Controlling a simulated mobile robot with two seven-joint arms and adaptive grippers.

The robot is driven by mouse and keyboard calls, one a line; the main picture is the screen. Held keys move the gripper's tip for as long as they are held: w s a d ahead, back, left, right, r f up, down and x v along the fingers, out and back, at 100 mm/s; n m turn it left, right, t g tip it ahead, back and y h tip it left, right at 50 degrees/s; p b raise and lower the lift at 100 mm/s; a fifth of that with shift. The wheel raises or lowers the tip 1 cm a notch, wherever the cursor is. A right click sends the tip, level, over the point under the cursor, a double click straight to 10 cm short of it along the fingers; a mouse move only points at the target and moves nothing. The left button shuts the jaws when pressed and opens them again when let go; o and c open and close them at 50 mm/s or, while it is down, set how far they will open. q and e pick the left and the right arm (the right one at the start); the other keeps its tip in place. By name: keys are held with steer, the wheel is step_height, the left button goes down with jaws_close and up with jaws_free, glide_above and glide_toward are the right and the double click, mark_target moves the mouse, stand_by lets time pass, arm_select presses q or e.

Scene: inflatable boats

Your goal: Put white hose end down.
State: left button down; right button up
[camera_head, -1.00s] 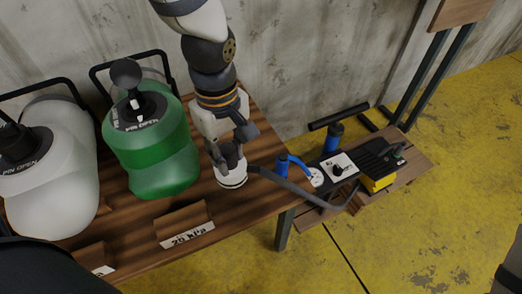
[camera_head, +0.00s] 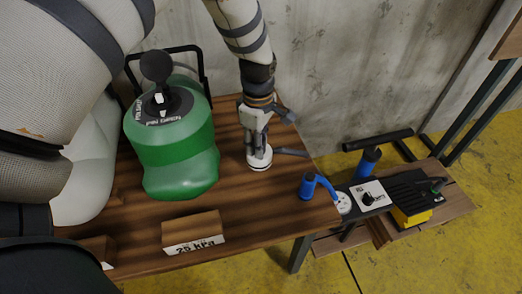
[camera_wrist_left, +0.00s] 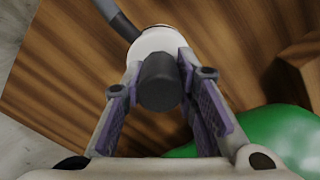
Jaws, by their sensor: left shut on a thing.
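The white hose end (camera_head: 259,160) is a short round white piece with a dark grey stem. It stands roughly upright at the tabletop, right of the green inflatable boat. Whether its base fully touches the wood is hard to tell. My left gripper (camera_head: 258,146) points down from above and is shut on the hose end. In the left wrist view the fingers (camera_wrist_left: 158,78) flank the dark stem, with the white body (camera_wrist_left: 150,42) beyond it. A grey hose (camera_head: 292,152) leads right from it toward the table edge. My right gripper is not in view.
The green boat (camera_head: 178,165) stands close left on the wooden table (camera_head: 245,205), with a white one (camera_head: 85,185) beyond. A "25 hPa" wooden sign (camera_head: 193,232) is in front. A lower bench (camera_head: 447,205) at right holds a pump unit with blue parts. Bare tabletop surrounds the hose end.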

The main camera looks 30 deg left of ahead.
arm_select(q)
step_height(320, 180, down, 3)
steer(key=shift+s+f, duration=0.1)
steer(key=shift+r, duration=0.2)
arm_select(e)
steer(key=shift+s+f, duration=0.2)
arm_select(q)
steer(key=shift+f, duration=0.1)
steer(key=c, duration=1.3)
jaws_free()
step_height(320, 180, up, 12)
steer(key=shift+r+p, duration=0.15)
steer(key=shift+p, duration=0.5)
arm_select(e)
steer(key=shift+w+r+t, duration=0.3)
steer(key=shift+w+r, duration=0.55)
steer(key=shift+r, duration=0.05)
arm_select(q)
steer(key=shift+d, duration=0.1)
